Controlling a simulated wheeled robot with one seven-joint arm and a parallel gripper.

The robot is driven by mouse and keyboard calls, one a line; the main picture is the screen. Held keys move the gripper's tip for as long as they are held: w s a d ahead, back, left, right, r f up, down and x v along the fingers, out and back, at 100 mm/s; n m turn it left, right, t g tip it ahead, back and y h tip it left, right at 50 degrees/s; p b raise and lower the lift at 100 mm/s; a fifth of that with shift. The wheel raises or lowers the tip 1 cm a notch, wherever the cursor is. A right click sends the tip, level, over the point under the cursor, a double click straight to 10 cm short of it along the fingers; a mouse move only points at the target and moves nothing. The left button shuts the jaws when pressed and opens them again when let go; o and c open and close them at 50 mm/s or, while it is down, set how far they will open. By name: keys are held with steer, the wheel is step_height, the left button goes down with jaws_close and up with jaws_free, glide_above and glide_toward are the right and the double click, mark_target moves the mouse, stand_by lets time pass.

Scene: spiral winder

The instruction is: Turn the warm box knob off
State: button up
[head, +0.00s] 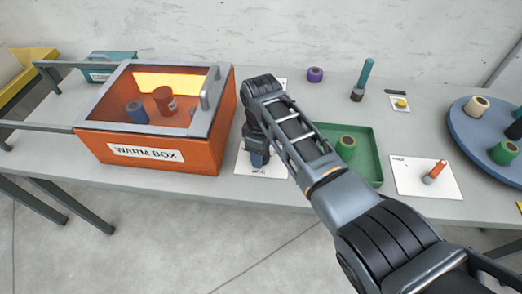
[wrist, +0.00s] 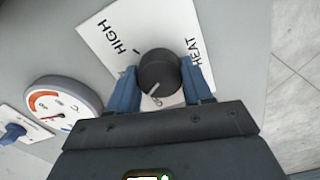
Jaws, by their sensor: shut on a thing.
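The warm box (head: 150,157) is an orange box with a clear lid and a glowing yellow panel inside, at the left of the head view. My gripper (head: 258,160) points down just right of it, over a white card (head: 243,165). In the wrist view the black round knob (wrist: 158,70) sits on a white plate (wrist: 106,30) marked HIGH and HEAT. My gripper (wrist: 163,74) is shut on the knob, a blue finger on each side. The knob's white pointer aims toward the gripper side, near a small mark partly hidden below it. In the head view my gripper hides the knob.
A round gauge (wrist: 63,103) and a blue knob (wrist: 14,132) lie left of the knob in the wrist view. A green tray (head: 367,150) with a spool stands right of my arm. A blue turntable (head: 475,137) is at far right.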

steer(key=n, duration=0.5)
steer(key=shift+a+n, duration=0.1)
steer(key=shift+n, duration=0.3)
stand_by(0.4)
steer(key=o, duration=1)
steer(key=shift+r, duration=3.9)
